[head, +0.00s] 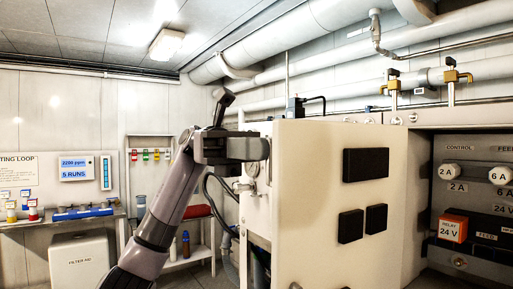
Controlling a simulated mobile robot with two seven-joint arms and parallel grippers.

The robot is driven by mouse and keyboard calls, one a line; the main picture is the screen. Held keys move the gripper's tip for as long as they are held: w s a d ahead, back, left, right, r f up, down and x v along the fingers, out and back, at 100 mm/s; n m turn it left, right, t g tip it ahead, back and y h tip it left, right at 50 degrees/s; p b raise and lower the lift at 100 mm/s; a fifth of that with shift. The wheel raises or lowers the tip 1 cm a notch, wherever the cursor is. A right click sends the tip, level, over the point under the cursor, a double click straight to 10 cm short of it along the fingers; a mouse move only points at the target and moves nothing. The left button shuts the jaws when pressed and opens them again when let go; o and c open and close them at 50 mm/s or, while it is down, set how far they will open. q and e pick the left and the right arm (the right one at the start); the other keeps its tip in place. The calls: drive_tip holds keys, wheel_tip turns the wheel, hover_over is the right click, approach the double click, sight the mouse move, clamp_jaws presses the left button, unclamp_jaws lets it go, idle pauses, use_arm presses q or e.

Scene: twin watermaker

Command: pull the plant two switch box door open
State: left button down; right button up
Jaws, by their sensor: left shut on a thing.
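The plant two switch box door (310,240) is the large cream panel in the middle of the head view. It stands swung out to the left of the switch box (420,180), with black rectangular parts on the face I see. The box interior is exposed at the right, with fuses labelled 2 A and 6 A and an orange 24 V relay (453,228). My left gripper (258,150) is at the door's left edge, shut on the door's handle, which is mostly hidden by the gripper and door edge. My right gripper is not in view.
Pipes with brass valves (393,86) run above the door. At the left, a shelf (70,220) holds small bottles below a wall display (74,168), and a white filter aid bin (80,262) stands below. A rack with bottles (180,250) is behind my left arm.

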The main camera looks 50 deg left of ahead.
use_arm(q)
drive_tip(key=shift+w, duration=0.15)
drive_tip(key=c, duration=1.2)
unclamp_jaws()
drive_tip(key=shift+w, duration=0.15)
drive_tip(key=a, duration=0.7)
drive_tip(key=shift+w, duration=0.3)
